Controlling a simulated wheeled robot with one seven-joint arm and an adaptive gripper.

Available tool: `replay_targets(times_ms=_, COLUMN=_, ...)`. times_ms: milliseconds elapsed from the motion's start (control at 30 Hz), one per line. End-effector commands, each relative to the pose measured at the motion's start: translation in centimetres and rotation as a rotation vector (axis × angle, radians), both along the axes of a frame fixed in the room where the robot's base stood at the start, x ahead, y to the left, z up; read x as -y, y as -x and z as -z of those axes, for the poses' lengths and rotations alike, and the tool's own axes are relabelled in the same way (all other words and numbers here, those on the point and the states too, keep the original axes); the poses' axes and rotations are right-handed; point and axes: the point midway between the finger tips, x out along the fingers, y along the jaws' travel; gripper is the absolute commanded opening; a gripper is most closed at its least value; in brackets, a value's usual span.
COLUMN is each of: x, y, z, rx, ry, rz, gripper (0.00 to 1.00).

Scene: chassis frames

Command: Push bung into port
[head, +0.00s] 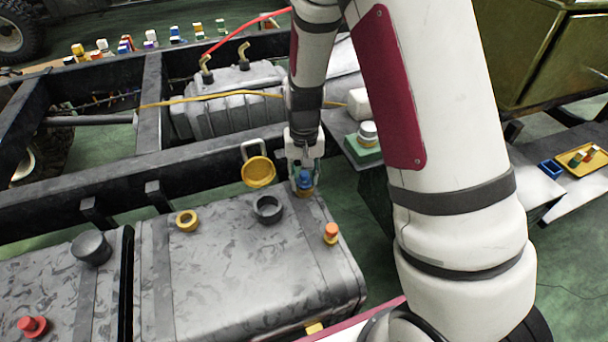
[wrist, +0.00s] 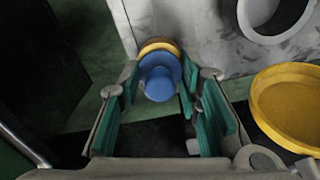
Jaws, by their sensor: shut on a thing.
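The blue bung (wrist: 160,82) sits between the green-padded fingers of my gripper (wrist: 158,88), with a yellow ring (wrist: 158,46) just beyond it in the wrist view. In the head view the blue bung (head: 304,178) shows between the fingertips of my gripper (head: 305,182), at the far right edge of the grey tank. Its yellow part (head: 306,192) is below the blue. I cannot tell whether the yellow ring is a port or part of the bung.
A black filler neck (head: 267,208) and a tilted yellow cap (head: 258,171) are left of my gripper. An orange plug (head: 331,231) stands in front of it on the tank (head: 240,265). The dark frame rail (head: 90,196) runs behind. A green block with a white cap (head: 366,140) is to the right.

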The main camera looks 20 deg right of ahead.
Motion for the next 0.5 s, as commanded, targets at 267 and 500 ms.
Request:
replay_targets(times_ms=267, x=0.0, y=0.0, z=0.31, rx=0.0, ry=0.0, rz=0.0, gripper=0.55)
replay_targets(times_ms=500, x=0.0, y=0.0, z=0.31, rx=0.0, ry=0.0, rz=0.0, gripper=0.55)
